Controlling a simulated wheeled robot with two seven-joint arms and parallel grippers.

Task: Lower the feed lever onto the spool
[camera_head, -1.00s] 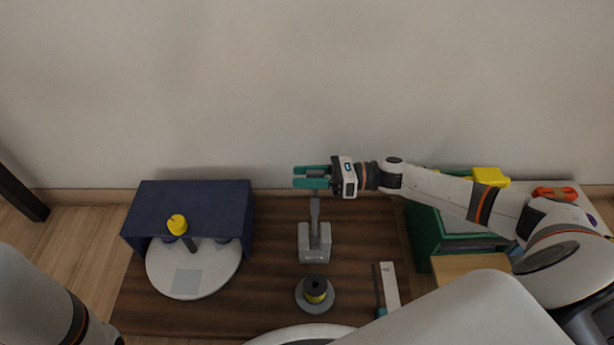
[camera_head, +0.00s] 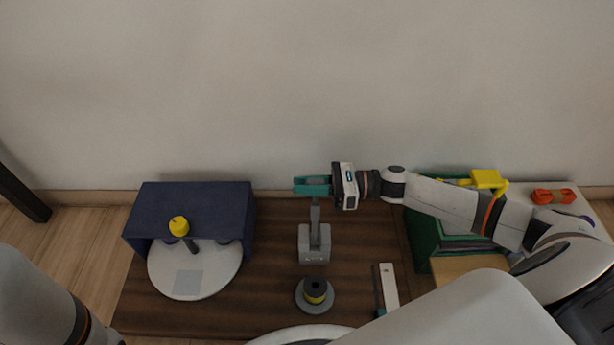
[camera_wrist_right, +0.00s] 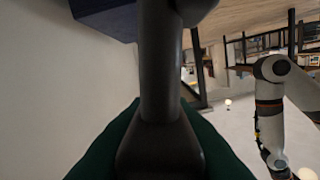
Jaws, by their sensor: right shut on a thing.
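The feed lever (camera_head: 315,212) is a grey arm rising from a grey block (camera_head: 314,248) near the middle of the table. My right gripper (camera_head: 311,186) is shut on the lever's upper end, which its teal fingers hide in the head view. In the right wrist view the dark lever handle (camera_wrist_right: 160,70) stands between the green fingers (camera_wrist_right: 160,145). My left gripper is out of view.
At left, a navy housing (camera_head: 190,205) stands over a white disc (camera_head: 190,278) with a yellow-topped peg (camera_head: 179,226). A white strip (camera_head: 389,287) lies right of the spool. A green box (camera_head: 425,238) stands at right, with a yellow thing (camera_head: 488,180) above it.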

